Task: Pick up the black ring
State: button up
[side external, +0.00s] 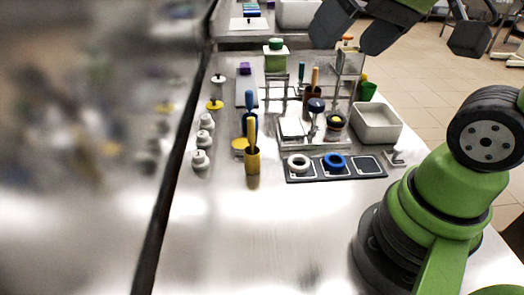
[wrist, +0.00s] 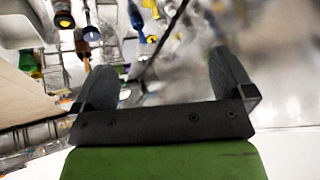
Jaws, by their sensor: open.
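A small round black object with a yellow part (side external: 336,121) stands on the rack at the middle of the bench. It may be the black ring, but it is too small to tell. A white ring (side external: 299,162) and a blue ring (side external: 334,162) lie in a dark tray (side external: 365,166) in front. My gripper is high above the far right of the bench, apart from everything, at the top of the side view. In the wrist view, my gripper (wrist: 166,82) has its two dark fingers wide apart with nothing between them.
A white bin (side external: 376,124) stands right of the rack. A yellow cup with a tool (side external: 252,162) and several white knobs (side external: 201,160) are to the left, the knobs along a glossy wall panel. The front of the steel bench (side external: 255,235) is clear.

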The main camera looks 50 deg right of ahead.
jog(key=s+a, duration=0.2)
jog(key=s, duration=0.1)
jog(key=shift+t+y, duration=0.4)
jog(key=shift+s, duration=0.1)
jog(key=c, duration=0.4)
jog(key=shift+o, duration=0.2)
